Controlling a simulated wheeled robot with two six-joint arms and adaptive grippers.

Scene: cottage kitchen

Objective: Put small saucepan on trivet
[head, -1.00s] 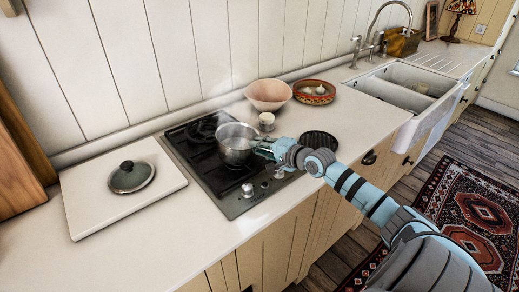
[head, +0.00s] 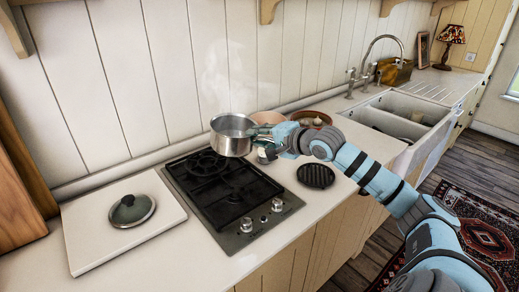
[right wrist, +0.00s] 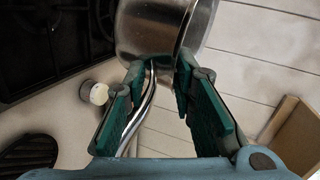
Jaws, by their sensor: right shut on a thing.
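The small steel saucepan (head: 230,143) is held up above the back of the hob, with steam rising from it. My right gripper (head: 262,133) is shut on its handle. The right wrist view shows the bent metal handle (right wrist: 141,112) between the green fingers of the gripper (right wrist: 160,78), with the pan body (right wrist: 160,25) beyond them. The trivet, a black ribbed disc (head: 316,176), lies bare on the counter right of the hob. It also shows at the left edge of the right wrist view (right wrist: 27,152). My left gripper is out of view.
The black hob (head: 218,190) stands empty. A lid (head: 131,210) lies on a white board (head: 90,245) at left. A pink bowl (head: 268,118), a patterned bowl (head: 312,118) and a small white cup (right wrist: 95,92) stand behind my arm. The sink (head: 385,120) is farther right.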

